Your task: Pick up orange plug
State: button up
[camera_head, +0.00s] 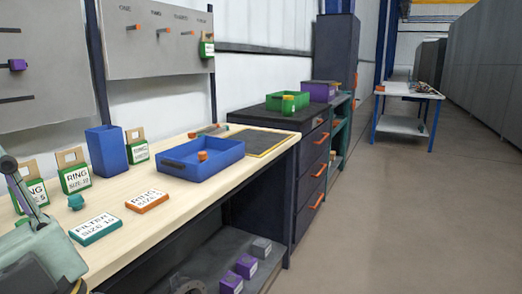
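A small orange piece, which looks like the orange plug (202,156), shows at the blue tray (226,160) on the long wooden workbench. Its lower part is hard to make out at this size. A dark flat strip lies along the tray's left side. Parts of my arm show at the lower left. The fingers of my gripper are not in view, so I cannot see whether it holds anything.
On the workbench (150,215) stand a tall blue bin (106,150), several green RING boxes, a teal knob-like piece (76,202), a teal FILTER box (95,227) and an orange RING box (147,201). A dark drawer cabinet (312,165) stands beyond. The floor at right is clear.

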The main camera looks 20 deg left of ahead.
aim_at(203, 156)
jog(key=i+l+z, duration=0.1)
jog(key=i+z, duration=0.2)
jog(key=i, duration=1.1)
jog(key=i+l+u, duration=0.1)
jog(key=i+u, duration=0.4)
jog(key=i+l+u, duration=0.25)
jog(key=u, duration=0.25)
jog(key=i+l+u, duration=0.7)
jog(key=l+u, duration=0.25)
jog(key=i+l+u, duration=0.15)
jog(key=l+u, duration=0.35)
jog(key=l, duration=0.1)
